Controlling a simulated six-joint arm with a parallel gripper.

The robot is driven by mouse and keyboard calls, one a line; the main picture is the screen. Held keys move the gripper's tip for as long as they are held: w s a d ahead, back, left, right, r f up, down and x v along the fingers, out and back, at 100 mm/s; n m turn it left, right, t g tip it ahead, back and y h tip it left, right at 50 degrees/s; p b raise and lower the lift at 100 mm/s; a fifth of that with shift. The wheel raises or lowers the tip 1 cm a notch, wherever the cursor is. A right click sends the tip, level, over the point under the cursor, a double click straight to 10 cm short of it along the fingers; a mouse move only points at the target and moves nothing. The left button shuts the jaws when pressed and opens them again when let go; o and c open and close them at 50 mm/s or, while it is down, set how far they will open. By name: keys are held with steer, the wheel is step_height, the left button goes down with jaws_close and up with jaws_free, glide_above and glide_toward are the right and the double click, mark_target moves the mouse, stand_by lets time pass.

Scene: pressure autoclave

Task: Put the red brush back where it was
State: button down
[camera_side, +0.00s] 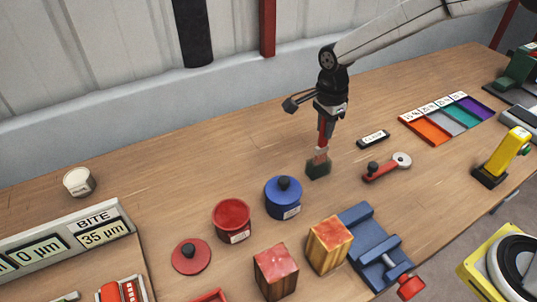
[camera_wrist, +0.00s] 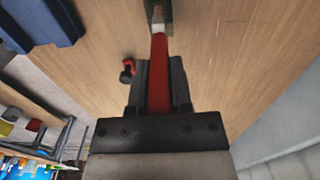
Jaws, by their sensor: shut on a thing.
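The red brush (camera_side: 322,137) stands about upright in the middle of the wooden bench, red handle up. My gripper (camera_side: 327,113) is shut on its upper handle. Below the handle is a pale band, then a dark green block-like end (camera_side: 318,169) at or very near the bench top. I cannot tell whether this end is bristles or a holder, nor whether it touches the bench. In the wrist view, the red handle of the brush (camera_wrist: 159,65) runs between the dark fingers of my gripper (camera_wrist: 157,75), its far end at the top edge.
A blue lidded pot (camera_side: 283,198) stands close left of the brush, with a red pot (camera_side: 232,220) beyond. A black labelled tag (camera_side: 373,138) and a red-handled tool (camera_side: 383,168) lie to the right. A blue vise (camera_side: 366,232) is in front. Bare bench lies behind.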

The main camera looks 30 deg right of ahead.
mark_target(323, 139)
steer(key=shift+f, duration=2)
steer(key=c, duration=0.5)
jaws_free()
steer(key=shift+c, duration=0.2)
step_height(323, 139, up, 12)
steer(key=shift+r, duration=0.2)
